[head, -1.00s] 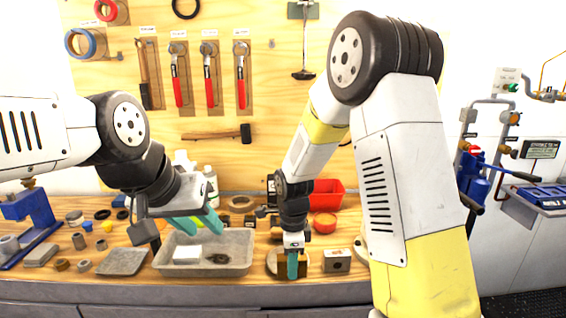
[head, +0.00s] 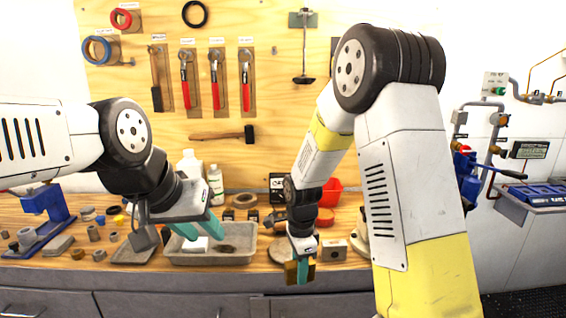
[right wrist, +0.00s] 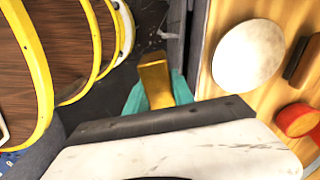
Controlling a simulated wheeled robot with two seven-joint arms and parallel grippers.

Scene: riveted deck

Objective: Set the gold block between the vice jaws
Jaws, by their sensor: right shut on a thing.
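My right gripper (head: 300,268) is shut on the gold block (head: 290,272), which hangs below it. In the head view they overlap the bench's front edge. In the right wrist view the gold block (right wrist: 155,80) shows between the teal fingers, over the dark area beside the bench edge. My left gripper (head: 197,228) is open and empty above the grey tray. I cannot pick out the vice jaws for certain. A blue tool (head: 46,207) that may be a vice or a press stands at the far left of the bench. My right arm hides part of the bench's right side.
The grey tray (head: 240,256) stands mid-bench. A round pale disc (right wrist: 248,55) lies close to the bench edge. A holed block (head: 334,250) and a red bin (head: 331,190) are near my right gripper. Several small parts crowd the left side. Bottles (head: 215,184) stand behind.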

